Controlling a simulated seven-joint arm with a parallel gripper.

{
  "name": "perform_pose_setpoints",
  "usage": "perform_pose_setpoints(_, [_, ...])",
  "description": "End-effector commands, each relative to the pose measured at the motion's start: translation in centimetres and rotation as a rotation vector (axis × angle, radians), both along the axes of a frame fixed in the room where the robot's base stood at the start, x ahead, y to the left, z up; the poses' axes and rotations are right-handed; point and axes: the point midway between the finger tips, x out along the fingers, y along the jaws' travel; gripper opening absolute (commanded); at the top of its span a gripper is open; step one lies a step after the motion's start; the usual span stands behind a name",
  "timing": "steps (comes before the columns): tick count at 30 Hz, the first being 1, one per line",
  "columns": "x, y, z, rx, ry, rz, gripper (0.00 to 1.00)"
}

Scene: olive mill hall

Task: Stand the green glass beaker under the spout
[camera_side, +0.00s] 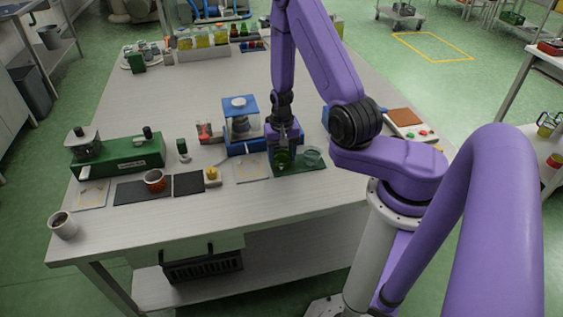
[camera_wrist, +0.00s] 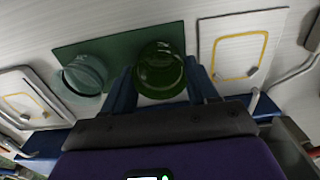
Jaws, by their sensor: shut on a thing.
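The green glass beaker (camera_side: 282,160) is at the left part of a dark green mat (camera_side: 312,168) in the side view. My gripper (camera_side: 283,149) points down and is shut on it. In the wrist view the green beaker (camera_wrist: 160,72) sits between the two blue fingers of my gripper (camera_wrist: 162,88), over the green mat (camera_wrist: 112,42). I cannot tell whether its base touches the mat. A clear glass beaker (camera_side: 312,156) stands on the mat just right of it.
A pale pad with yellow markings (camera_side: 252,167) lies left of the mat; another (camera_side: 91,195) lies before the green machine. The back middle table is clear.

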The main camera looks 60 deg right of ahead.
Motion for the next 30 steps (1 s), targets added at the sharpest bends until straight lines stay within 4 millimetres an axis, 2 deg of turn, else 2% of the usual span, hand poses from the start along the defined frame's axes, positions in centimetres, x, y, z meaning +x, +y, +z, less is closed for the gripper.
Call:
perform_pose_setpoints(21, [0.1,-0.1,5.9,-0.001,-0.003,0.000,0.39])
perform_pose_setpoints(30, [0.0,0.0,6.4,0.000,0.000,0.000,0.39])
